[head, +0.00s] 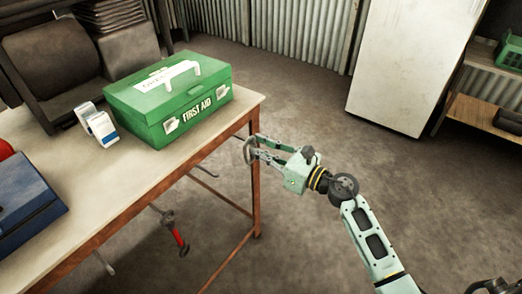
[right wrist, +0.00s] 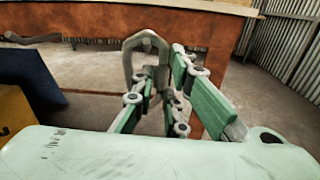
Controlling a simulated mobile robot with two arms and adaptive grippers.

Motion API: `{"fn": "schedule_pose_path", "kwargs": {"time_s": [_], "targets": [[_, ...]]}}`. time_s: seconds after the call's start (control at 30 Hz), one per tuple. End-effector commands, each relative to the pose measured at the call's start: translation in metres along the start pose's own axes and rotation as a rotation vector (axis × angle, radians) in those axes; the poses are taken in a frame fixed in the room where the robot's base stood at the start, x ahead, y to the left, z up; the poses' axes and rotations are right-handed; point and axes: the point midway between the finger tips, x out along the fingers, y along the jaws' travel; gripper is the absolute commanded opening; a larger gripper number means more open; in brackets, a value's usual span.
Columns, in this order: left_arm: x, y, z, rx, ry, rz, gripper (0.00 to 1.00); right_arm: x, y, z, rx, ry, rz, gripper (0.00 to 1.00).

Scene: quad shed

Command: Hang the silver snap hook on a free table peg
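The silver snap hook (head: 249,151) is a grey metal loop held upright at the tips of my right gripper (head: 258,146). In the right wrist view, the snap hook (right wrist: 145,45) stands up between the fingers of the right gripper (right wrist: 155,90), with its rounded end on top. It is in front of the brown table edge, close to the table's near corner; I cannot tell whether it touches. An empty-looking table peg (head: 206,172) sticks out below the tabletop, left of the gripper. Another peg (head: 104,263) shows lower left. My left gripper is not in view.
A red-handled tool (head: 176,236) hangs at the table's side between the pegs. On the table (head: 75,180) stand a green first aid box (head: 172,103), a white-blue item (head: 98,124) and a blue box (head: 22,208). The floor (head: 310,220) around my right arm is clear.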

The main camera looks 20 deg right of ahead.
Motion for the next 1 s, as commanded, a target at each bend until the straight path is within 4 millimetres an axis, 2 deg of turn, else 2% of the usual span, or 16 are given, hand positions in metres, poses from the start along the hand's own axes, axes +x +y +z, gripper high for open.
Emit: {"fn": "schedule_pose_path", "kwargs": {"time_s": [0.03,0.2,0.57,0.67,1.0], "targets": [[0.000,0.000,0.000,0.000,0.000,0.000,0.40,0.000,0.000,0.000,0.000,-0.001,0.000,0.18],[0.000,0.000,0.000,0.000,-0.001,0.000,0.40,0.000,0.000,0.000,0.000,0.000,0.000,0.33],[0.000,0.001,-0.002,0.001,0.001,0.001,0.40,-0.004,0.000,-0.001,0.000,0.001,-0.001,0.33],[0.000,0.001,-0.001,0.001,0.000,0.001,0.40,-0.015,-0.001,-0.002,0.000,0.003,-0.002,0.33],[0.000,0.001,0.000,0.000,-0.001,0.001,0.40,-0.085,0.000,-0.002,0.002,0.003,-0.001,0.33]]}}
